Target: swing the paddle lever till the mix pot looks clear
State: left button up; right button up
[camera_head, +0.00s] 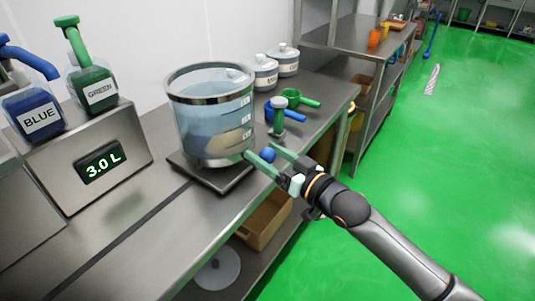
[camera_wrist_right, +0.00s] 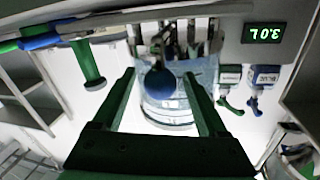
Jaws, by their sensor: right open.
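The mix pot (camera_head: 215,122) is a clear vessel with a metal rim and scale marks, holding bluish liquid. A tan patch (camera_head: 236,141) shows low inside it; I cannot tell whether it is paddle or sediment. The blue ball knob (camera_head: 267,155), apparently the paddle lever's end, is at the pot's lower right. My right gripper (camera_head: 259,151) is open, one finger on each side of the knob. In the right wrist view the knob (camera_wrist_right: 160,82) lies between the two green fingers, with the pot (camera_wrist_right: 168,108) behind it. Contact cannot be told. My left gripper is out of view.
The pot stands on a dark plate (camera_head: 229,181) on the steel counter. A display (camera_head: 101,162) reads 3.0 L, below blue (camera_head: 39,120) and green (camera_head: 97,92) dispensers. Green floor lies right.

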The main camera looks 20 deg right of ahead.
grip_shut()
dwell(0.6)
dwell(0.8)
